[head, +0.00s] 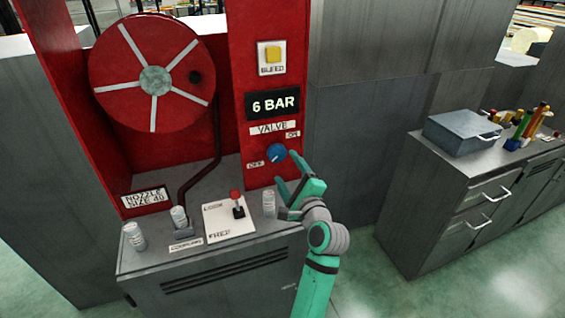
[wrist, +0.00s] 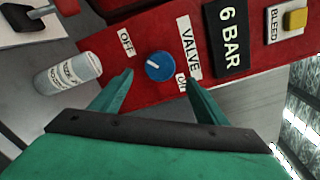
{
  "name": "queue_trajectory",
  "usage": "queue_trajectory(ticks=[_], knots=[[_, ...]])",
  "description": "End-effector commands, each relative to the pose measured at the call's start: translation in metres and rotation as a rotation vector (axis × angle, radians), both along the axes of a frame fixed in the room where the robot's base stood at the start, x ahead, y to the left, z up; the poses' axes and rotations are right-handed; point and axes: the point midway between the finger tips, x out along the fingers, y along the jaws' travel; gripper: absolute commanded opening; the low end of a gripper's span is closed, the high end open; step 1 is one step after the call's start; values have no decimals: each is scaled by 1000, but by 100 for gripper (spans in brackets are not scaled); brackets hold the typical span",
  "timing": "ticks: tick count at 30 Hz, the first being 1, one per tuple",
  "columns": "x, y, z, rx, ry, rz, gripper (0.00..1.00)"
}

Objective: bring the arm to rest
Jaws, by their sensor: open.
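My gripper (head: 290,170) is teal and reaches up toward the red panel, just below the blue valve knob (head: 277,152). In the wrist view, its two fingers (wrist: 157,80) are apart, with the blue knob (wrist: 159,66) showing between and beyond their tips. The fingers look clear of the knob, and nothing is held. The knob's white pointer line shows, with the OFF label on one side and the ON label, partly covered by a finger, on the other.
A grey cabinet (head: 205,270) carries a red-knobbed lever (head: 238,205) and several small canisters beside my gripper. A red hose reel (head: 150,72) hangs at the left. A workbench (head: 440,190) with a grey toolbox (head: 461,131) stands right. Open floor lies between.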

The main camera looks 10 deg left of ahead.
Motion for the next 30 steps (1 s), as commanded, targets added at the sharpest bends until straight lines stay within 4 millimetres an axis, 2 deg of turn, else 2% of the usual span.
queue_trajectory(ticks=[6,21,23,30], knots=[[-14,-8,0,-1,0,1,68],[-15,-10,-2,-7,-1,-3,68],[-17,-13,-8,-24,-6,-12,68],[-36,-35,-52,-207,-66,-98,68]])
